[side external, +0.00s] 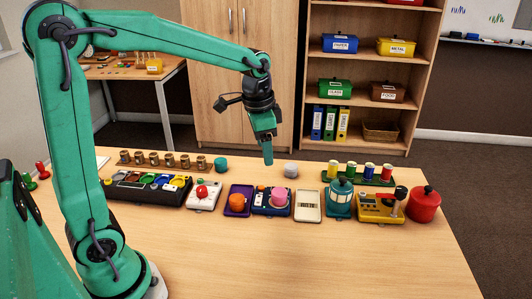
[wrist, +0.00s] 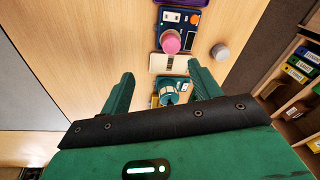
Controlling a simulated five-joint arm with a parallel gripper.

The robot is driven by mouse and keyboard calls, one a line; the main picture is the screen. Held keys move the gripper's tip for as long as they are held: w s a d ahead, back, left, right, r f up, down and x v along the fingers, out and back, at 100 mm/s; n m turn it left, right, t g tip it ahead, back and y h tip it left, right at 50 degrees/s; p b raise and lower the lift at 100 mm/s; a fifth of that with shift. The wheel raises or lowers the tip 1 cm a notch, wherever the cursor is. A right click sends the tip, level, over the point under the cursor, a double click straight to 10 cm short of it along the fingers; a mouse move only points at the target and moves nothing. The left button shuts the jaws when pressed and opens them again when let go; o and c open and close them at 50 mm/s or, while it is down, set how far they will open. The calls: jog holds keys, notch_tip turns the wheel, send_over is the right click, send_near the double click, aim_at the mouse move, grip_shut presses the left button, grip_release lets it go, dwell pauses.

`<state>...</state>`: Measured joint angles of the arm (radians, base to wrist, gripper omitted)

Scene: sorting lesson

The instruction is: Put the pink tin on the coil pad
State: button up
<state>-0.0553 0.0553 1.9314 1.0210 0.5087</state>
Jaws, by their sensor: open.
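The pink tin (side external: 279,199) stands upright on the right part of a blue panel (side external: 258,202) in the middle of the row. The tin (wrist: 171,41) also shows in the wrist view, beyond my fingertips. A pale flat pad (side external: 308,216) with dark markings lies just right of the blue panel, with nothing on it. I cannot tell for sure which of these is the coil pad. My gripper (side external: 268,161) points down above and behind the blue panel, apart from the tin. In the wrist view its fingers (wrist: 160,71) are spread with nothing held between them.
A grey tin (side external: 291,170) stands behind the row. Left are an orange tin (side external: 237,201) on a purple tray and a red-domed white box (side external: 202,196). Right are a teal lantern (side external: 340,190), a yellow device (side external: 378,210) and a red canister (side external: 424,205). The front table is clear.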

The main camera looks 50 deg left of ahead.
jog(key=s+d+r+n+t, duration=0.2)
jog(key=s+r+n+t, duration=0.1)
jog(key=s, duration=1.4)
jog(key=shift+s+n+t, duration=0.15)
jog(key=shift+n+t, duration=0.35)
jog(key=shift+n, duration=0.6)
jog(key=shift+d, duration=0.1)
